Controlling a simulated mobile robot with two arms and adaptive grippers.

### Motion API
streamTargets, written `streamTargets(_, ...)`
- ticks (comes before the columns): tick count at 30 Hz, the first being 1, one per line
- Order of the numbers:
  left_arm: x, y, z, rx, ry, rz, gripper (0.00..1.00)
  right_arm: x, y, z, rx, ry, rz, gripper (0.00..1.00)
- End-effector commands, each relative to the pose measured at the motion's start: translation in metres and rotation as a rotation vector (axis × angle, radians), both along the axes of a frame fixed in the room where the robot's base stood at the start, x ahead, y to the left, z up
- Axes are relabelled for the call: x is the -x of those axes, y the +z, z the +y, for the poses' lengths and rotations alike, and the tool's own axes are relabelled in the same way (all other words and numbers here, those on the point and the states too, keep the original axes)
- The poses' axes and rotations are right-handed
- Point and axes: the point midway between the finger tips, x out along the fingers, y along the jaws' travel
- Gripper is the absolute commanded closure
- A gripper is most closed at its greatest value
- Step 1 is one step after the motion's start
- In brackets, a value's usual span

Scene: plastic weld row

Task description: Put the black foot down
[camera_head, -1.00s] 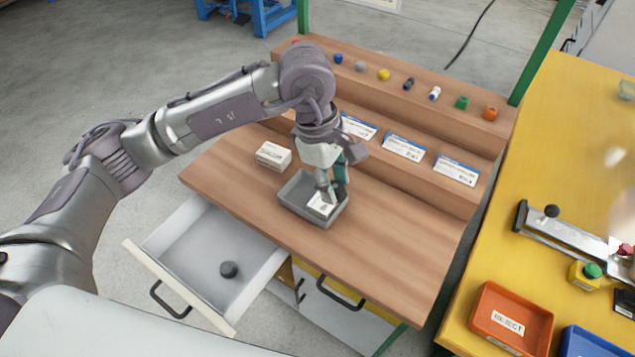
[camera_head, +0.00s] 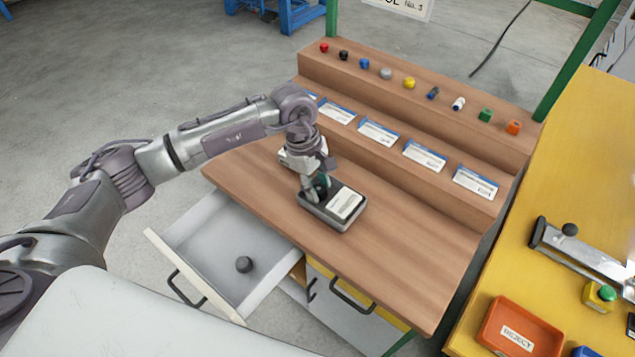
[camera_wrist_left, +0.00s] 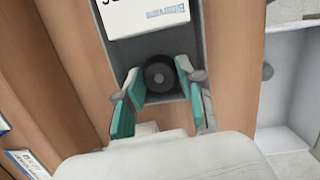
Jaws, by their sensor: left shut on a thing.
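My left gripper (camera_head: 318,190) reaches down over the left part of a small grey tray (camera_head: 330,224) on the wooden bench. In the left wrist view its teal pads (camera_wrist_left: 158,88) are shut on a round black foot (camera_wrist_left: 159,76). The foot is low, at the tray's inside; I cannot tell whether it touches the tray floor. A white labelled box (camera_head: 345,203) lies in the tray beside it. My right gripper is not in view.
A stepped wooden rack (camera_head: 400,120) at the back holds several small coloured parts and labelled cards. The bench top (camera_head: 410,250) right of the tray is clear. A yellow table (camera_head: 590,150) on the right carries an orange REJECT tray (camera_head: 518,330).

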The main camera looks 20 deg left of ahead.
Motion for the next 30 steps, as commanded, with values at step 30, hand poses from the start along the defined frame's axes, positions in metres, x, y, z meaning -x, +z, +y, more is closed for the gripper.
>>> streamTargets(30, -0.002, 0.042, 0.009, 0.000, 0.000, -0.008, 0.51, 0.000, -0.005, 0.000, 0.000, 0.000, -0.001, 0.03)
